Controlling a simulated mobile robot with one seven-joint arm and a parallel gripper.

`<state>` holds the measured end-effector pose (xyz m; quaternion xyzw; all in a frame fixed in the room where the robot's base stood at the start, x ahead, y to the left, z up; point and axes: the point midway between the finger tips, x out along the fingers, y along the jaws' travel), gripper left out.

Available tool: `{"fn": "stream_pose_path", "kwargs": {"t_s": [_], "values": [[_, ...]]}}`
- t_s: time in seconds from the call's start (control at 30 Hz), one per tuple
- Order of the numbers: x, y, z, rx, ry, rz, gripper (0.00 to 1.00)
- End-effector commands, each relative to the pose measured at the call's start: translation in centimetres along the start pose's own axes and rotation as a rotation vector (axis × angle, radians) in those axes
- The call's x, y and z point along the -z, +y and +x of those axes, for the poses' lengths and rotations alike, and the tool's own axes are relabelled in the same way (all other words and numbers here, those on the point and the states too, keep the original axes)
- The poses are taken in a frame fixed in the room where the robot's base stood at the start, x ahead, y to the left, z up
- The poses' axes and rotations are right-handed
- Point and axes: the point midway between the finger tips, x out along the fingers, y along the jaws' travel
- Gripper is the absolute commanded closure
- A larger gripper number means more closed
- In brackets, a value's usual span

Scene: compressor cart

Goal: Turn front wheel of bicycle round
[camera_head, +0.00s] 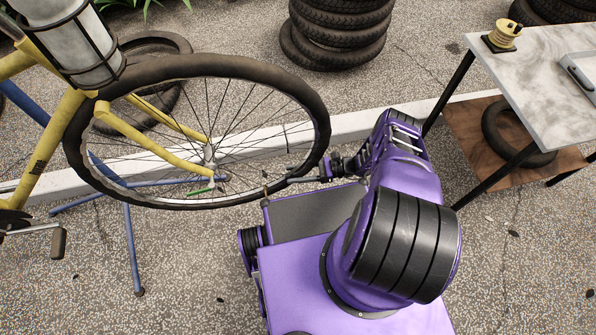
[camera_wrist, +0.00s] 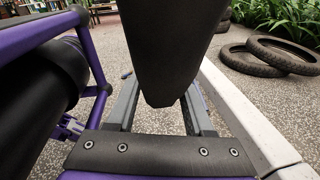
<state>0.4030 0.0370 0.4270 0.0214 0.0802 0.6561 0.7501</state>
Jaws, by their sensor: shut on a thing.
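The yellow bicycle (camera_head: 56,140) stands at the left of the head view. Its front wheel has a dark tyre (camera_head: 319,125), thin spokes and a hub between the yellow fork arms. A small green piece (camera_head: 200,191) shows near the rim at the lower part of the wheel. My gripper (camera_head: 313,174) is at the right edge of the wheel, shut on the tyre. In the wrist view the tyre (camera_wrist: 165,50) comes down from the top between my two fingers (camera_wrist: 158,112); it hides the rest of the wheel.
A blue stand (camera_head: 131,240) spreads its legs under the bicycle. A pale kerb (camera_head: 350,124) runs behind the wheel. A tyre stack (camera_head: 335,38) stands at the back. A table (camera_head: 545,75) with a wooden lower shelf is at the right. Paving at the lower left is mostly clear.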

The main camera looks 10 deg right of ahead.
Motion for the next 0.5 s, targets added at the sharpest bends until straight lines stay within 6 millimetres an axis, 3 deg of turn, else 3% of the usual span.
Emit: {"fn": "stream_pose_path", "kwargs": {"t_s": [0.3,0.33,0.47,0.5], "values": [[0.10,0.08,0.08,-0.002,0.002,0.002,1.00],[0.09,0.08,0.08,-0.002,0.002,0.002,0.42],[0.07,0.06,0.06,-0.001,0.001,0.002,0.19],[0.06,0.05,0.06,-0.001,0.001,0.002,0.19]]}}
